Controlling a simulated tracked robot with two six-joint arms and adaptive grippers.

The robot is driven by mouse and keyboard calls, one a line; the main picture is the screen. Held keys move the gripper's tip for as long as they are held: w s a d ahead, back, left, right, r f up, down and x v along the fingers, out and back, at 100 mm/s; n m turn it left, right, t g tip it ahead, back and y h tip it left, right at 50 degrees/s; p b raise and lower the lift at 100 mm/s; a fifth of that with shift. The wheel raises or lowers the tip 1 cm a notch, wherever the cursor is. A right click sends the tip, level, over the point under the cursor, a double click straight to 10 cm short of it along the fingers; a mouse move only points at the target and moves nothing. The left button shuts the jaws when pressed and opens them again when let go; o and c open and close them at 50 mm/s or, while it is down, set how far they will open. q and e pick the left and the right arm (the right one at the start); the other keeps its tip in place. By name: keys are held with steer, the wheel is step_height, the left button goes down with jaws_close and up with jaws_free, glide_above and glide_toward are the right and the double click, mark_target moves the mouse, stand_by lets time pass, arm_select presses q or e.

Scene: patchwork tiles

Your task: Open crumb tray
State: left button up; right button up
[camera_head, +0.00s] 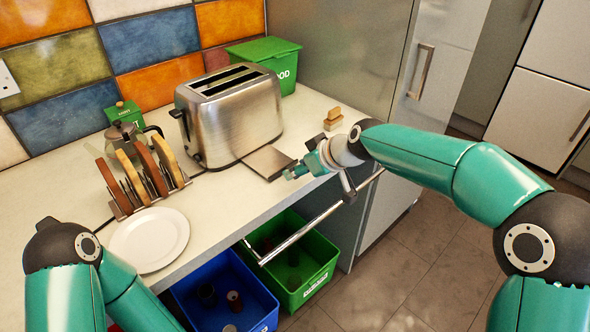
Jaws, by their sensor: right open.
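The silver toaster (230,115) stands on the white worktop with its two slots facing up. A flat grey crumb tray (269,162) sticks out from the base of the toaster's right-hand end and lies low over the worktop. My right gripper (297,172) is just to the right of the tray's outer end, near the worktop's front edge. Its fingers are open and small in this view; I cannot tell whether they touch the tray. My left arm shows at the lower left, but its gripper is out of view.
A toast rack (143,184) with several slices and a white plate (150,240) are left of the toaster. A green food caddy (265,55) stands behind it. A small wooden object (333,119) is to the right. A metal rail (305,229) and green (322,278) and blue (262,322) bins are below.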

steer(key=v, duration=0.9)
steer(key=shift+s, duration=0.2)
steer(key=shift+d+r, duration=0.1)
steer(key=shift+d, duration=0.05)
steer(key=s+d+f+m+g+h+p, duration=0.1)
steer(key=s+d+f+g, duration=0.15)
steer(key=f, duration=0.65)
steer(key=s+d+f+m+g+p, duration=0.1)
steer(key=s+f, duration=0.3)
steer(key=f, duration=0.4)
steer(key=s+d+f+m+g+h+p, duration=0.1)
steer(key=s+d+f+g, duration=0.15)
steer(key=f, duration=0.65)
steer(key=s+f+m, duration=0.4)
steer(key=s+f, duration=0.2)
steer(key=s, duration=0.3)
steer(key=s+a+f+m+p, duration=0.1)
steer(key=s+f+m, duration=0.2)
steer(key=s+f, duration=0.3)
steer(key=shift+s+a+f+m, duration=0.2)
steer(key=shift+s+a+m, duration=0.2)
steer(key=shift+s, duration=1.9)
steer(key=shift+d, duration=0.1)
